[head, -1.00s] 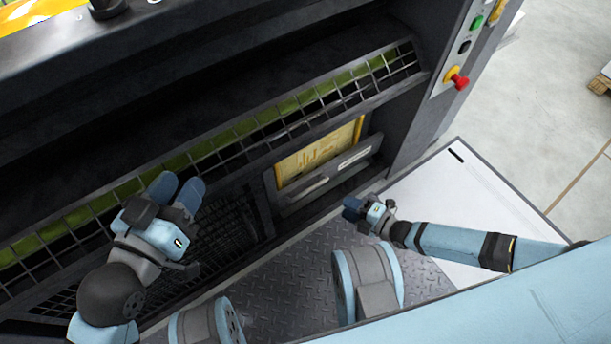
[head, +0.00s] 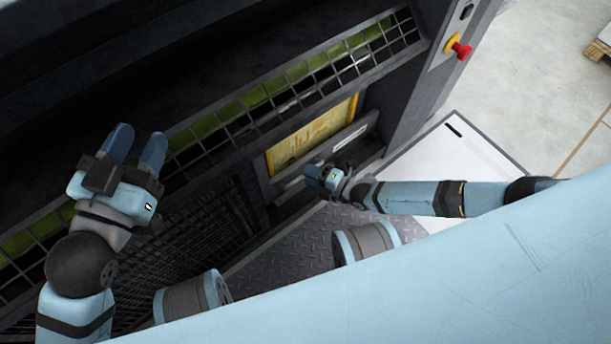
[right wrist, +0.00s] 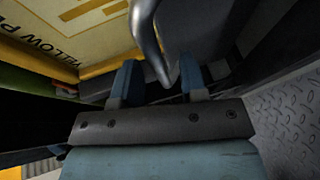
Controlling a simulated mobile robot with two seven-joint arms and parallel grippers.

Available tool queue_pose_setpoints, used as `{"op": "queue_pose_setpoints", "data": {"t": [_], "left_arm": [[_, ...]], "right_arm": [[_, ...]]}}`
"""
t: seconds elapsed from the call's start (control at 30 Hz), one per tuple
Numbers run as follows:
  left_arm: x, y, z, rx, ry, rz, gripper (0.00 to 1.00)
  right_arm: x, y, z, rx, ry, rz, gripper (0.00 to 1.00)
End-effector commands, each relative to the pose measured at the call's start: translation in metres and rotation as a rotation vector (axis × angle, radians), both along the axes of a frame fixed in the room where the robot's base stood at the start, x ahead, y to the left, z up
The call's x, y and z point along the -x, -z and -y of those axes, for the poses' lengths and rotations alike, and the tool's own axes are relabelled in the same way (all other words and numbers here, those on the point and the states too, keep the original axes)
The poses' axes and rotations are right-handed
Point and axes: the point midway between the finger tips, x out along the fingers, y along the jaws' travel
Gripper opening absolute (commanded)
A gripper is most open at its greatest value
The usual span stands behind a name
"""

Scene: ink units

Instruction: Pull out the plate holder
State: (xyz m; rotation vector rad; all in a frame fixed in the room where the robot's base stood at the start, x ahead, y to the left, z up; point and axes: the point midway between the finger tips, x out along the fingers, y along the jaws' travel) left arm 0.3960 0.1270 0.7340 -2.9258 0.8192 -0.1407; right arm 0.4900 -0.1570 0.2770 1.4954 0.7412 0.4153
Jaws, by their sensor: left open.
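The plate holder (head: 344,149) is a grey drawer front low in the dark machine, with a yellow plate (head: 312,134) behind it. Its curved metal handle (right wrist: 147,38) shows large in the right wrist view. My right gripper (head: 318,172) is at the holder's front. In the right wrist view its blue fingers (right wrist: 160,83) stand apart, with the handle between them and a gap visible beside it. The gripper hides part of the handle in the head view. My left gripper (head: 136,147) is open and empty at the left, in front of the machine's mesh guard.
A mesh guard (head: 270,103) runs along the machine above the holder. A red emergency button (head: 462,50) is at the upper right. A diamond-plate step (head: 290,255) and a white panel (head: 455,155) lie below and right. Open floor lies further right.

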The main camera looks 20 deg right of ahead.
Motion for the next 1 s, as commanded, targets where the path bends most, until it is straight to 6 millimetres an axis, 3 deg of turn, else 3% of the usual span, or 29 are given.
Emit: {"op": "queue_pose_setpoints", "data": {"t": [0.2,0.5,0.67,0.7,1.0], "left_arm": [[-0.0039,-0.0016,-0.0017,-0.023,-0.004,0.053,0.43],[-0.0028,-0.0034,-0.0027,-0.034,-0.001,0.064,0.43],[-0.0025,-0.003,-0.003,-0.036,-0.001,0.063,0.43],[-0.0025,-0.0029,-0.003,-0.035,-0.001,0.061,0.43],[-0.0027,-0.0059,-0.0024,-0.028,-0.001,0.056,0.43]], "right_arm": [[-0.0136,0.0036,-0.0124,-0.001,0.0,0.001,0.39],[-0.0144,0.0031,-0.0134,0.0,0.0,0.0,0.39],[-0.0143,0.0032,-0.0133,0.0,0.0,0.0,0.03],[-0.0143,0.0032,-0.0133,0.0,0.0,0.0,0.0],[-0.0109,0.0025,-0.012,-0.001,0.001,-0.001,0.0]]}}
